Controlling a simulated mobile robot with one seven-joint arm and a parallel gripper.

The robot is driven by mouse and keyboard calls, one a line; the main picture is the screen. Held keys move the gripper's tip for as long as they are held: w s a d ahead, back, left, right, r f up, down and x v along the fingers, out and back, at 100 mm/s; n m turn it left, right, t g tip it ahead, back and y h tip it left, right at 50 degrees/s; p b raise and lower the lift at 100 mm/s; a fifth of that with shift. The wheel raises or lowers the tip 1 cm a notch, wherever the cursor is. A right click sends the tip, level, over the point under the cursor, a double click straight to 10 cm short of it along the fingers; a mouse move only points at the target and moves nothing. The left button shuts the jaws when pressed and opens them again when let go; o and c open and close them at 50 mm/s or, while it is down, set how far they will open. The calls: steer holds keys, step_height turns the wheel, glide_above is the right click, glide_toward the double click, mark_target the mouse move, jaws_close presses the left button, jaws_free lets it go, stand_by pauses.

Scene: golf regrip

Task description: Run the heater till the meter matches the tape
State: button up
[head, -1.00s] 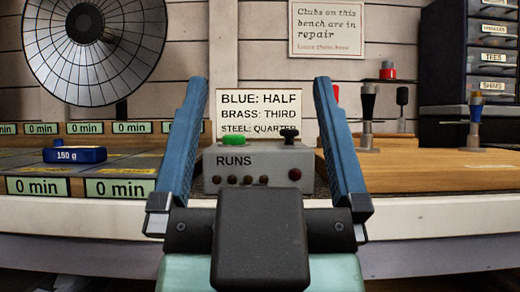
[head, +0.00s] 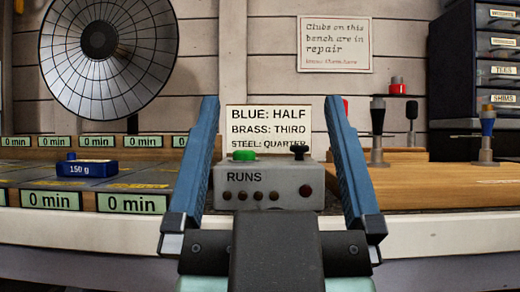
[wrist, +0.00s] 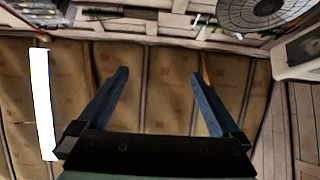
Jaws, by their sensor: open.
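The heater (head: 98,45) is a round ribbed dish at the upper left of the head view; it also shows at the top right of the wrist view (wrist: 250,10). The grey control box (head: 268,190) marked "RUNS" has a green button (head: 244,155), a black knob (head: 299,152), a row of small dark lamps and a dark red one. A card (head: 268,128) behind it reads "BLUE: HALF, BRASS: THIRD, STEEL: QUARTER". My gripper (head: 270,110) is open and empty, its blue fingers framing the box in the head view. Meter and tape cannot be made out for certain.
A blue 150 g weight (head: 86,168) sits on the left mat, between rows of "0 min" labels (head: 133,203). Club-like stands (head: 377,130) stand on the wooden board (head: 430,185) at right. Dark labelled drawers (head: 498,70) are behind, and a repair sign (head: 335,44) hangs on the wall.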

jaws_close()
stand_by(0.3)
stand_by(1.2)
